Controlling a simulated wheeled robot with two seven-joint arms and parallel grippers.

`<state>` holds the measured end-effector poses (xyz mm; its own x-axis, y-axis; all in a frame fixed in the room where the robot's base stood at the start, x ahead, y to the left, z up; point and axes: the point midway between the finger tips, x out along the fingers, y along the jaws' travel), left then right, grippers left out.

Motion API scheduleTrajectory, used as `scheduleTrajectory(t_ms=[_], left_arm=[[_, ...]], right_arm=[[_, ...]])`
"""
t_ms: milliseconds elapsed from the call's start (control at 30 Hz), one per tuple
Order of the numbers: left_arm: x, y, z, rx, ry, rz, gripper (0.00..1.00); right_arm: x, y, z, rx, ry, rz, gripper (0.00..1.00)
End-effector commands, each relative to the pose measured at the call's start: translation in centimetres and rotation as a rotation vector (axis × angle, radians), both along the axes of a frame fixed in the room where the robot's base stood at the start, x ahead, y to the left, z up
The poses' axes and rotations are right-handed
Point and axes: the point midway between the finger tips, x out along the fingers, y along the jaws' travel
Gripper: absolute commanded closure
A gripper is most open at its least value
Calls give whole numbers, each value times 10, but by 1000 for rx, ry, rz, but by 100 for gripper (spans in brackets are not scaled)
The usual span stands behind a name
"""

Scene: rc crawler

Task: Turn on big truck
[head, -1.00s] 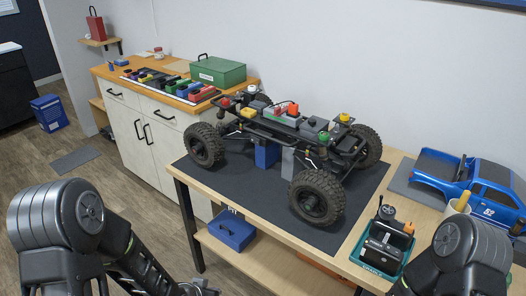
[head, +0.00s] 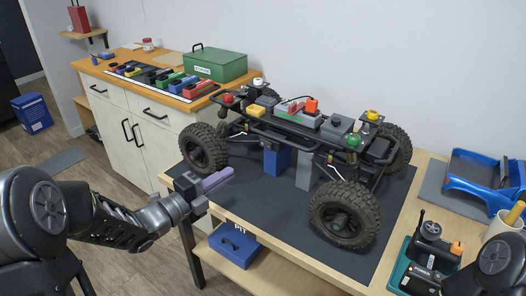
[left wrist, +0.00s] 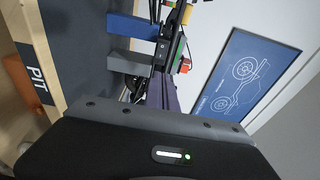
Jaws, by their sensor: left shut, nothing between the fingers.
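The big truck (head: 320,128) is a black crawler chassis without its body, with large black tyres. It is propped on a blue block (head: 277,160) and a grey block (head: 305,172) on the dark mat. An orange-red part (head: 312,106) stands on its top. In the left wrist view, a small black box with white marks (left wrist: 162,50) shows on the chassis. My left gripper (head: 217,181) is at the table's left front edge, left of and apart from the truck. Its purple-grey fingers are shut and empty, pointing toward the chassis. My right gripper is out of view.
A green tray (head: 398,265) with a black transmitter (head: 430,250) stands at the right front. A blue truck body (head: 480,190) lies behind it. A blue toolbox (head: 233,242) is on the lower shelf. The mat (head: 262,215) is clear in front of the truck.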

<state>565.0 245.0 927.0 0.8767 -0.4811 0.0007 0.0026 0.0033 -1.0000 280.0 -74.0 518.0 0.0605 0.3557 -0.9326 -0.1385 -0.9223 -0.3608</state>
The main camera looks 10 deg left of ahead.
Motion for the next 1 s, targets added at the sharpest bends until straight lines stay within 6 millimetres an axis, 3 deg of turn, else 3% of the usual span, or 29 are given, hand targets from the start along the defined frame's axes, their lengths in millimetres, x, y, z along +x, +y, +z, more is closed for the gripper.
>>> scheduleTrajectory(t_ms=[267, 467, 1000], left_arm=[[3, -1, 0, -2, 2, 0, 100], [18, -10, 0, -3, 4, -1, 100], [105, -59, 0, 0, 4, -1, 100]], right_arm=[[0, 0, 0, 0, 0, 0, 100], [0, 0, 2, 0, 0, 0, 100], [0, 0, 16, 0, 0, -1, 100]])
